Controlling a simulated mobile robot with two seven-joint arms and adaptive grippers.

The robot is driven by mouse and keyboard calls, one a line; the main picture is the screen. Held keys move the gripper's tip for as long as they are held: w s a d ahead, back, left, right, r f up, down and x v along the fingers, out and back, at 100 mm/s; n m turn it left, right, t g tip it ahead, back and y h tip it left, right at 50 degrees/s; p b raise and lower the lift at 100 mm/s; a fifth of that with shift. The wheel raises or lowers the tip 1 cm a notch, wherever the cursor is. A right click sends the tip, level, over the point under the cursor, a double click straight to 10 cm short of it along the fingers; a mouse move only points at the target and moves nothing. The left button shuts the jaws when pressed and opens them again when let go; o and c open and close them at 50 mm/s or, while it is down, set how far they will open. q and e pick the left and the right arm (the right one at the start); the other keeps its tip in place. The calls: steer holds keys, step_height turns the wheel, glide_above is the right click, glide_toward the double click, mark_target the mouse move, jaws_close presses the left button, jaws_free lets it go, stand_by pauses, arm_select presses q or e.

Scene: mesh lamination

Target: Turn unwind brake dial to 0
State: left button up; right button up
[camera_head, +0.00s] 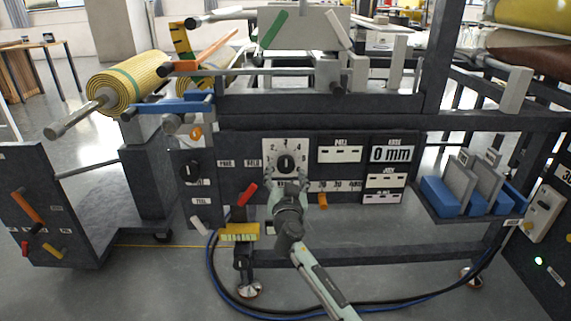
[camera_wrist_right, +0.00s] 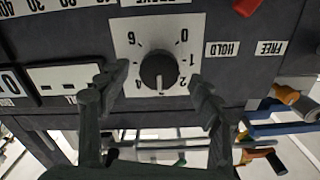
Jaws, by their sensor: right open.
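The brake dial is a round black knob (camera_head: 286,162) on a white numbered plate (camera_head: 302,146) on the machine's dark front panel. Its white pointer line stands upright in the head view, toward the numbers at the top of the plate. In the right wrist view the knob (camera_wrist_right: 159,69) appears upside down, its line near the 2 to 4 side and away from the 0. My right gripper (camera_head: 287,183) is open, just below and in front of the knob. In the wrist view its fingers stand on either side of the knob, apparently without touching it. My left gripper is out of view.
A red lever (camera_head: 247,194) sits left of the dial, and an orange lever (camera_head: 322,200) sits lower right. A black knob (camera_head: 191,171) is on the panel farther left. A yellow roll (camera_head: 128,84) is at upper left. Blue cables (camera_head: 217,275) lie on the floor below.

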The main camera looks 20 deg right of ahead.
mark_target(286, 168)
steer(key=shift+x, duration=2.05)
steer(key=c, duration=1.2)
